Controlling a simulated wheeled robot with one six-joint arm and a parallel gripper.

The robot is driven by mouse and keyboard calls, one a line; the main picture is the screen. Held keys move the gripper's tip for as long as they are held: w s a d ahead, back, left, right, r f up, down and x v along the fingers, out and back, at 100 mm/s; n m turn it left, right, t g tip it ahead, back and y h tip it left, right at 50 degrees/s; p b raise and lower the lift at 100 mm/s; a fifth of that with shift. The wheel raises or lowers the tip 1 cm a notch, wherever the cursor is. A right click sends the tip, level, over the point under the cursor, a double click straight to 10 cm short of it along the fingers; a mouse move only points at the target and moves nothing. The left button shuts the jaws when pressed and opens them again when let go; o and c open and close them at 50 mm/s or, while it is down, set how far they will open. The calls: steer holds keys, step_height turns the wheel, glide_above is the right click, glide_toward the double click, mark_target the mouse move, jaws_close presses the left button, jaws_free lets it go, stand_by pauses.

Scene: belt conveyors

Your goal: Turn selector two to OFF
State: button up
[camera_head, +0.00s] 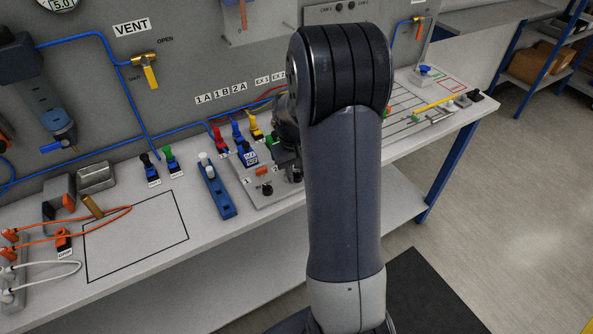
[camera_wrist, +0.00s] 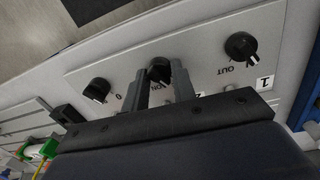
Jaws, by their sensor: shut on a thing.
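Selector two is a black round knob (camera_wrist: 159,75) in the middle of a pale panel (camera_wrist: 215,75) in the wrist view. The fingers of my gripper (camera_wrist: 160,68) stand on either side of it and are shut on it. A label "2", partly covered by my gripper, shows beside it. In the head view my gripper (camera_head: 289,163) is at the panel (camera_head: 262,196), largely hidden behind my own arm, and selector two cannot be made out there. The knob's pointer and setting are hidden between the fingers.
The selector marked "1" (camera_wrist: 240,47) sits right of the held knob in the wrist view. Another black knob (camera_wrist: 97,90) sits left of it. In the head view a blue block (camera_head: 216,190) and several coloured plugs stand left of and behind the panel.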

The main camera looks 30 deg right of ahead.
stand_by(0.4)
steer(key=o, duration=1)
steer(key=r, duration=1)
steer(key=shift+a+r, duration=0.35)
steer(key=shift+r, duration=0.05)
steer(key=f, duration=1)
steer(key=shift+d+f, duration=0.35)
steer(key=shift+f, duration=0.05)
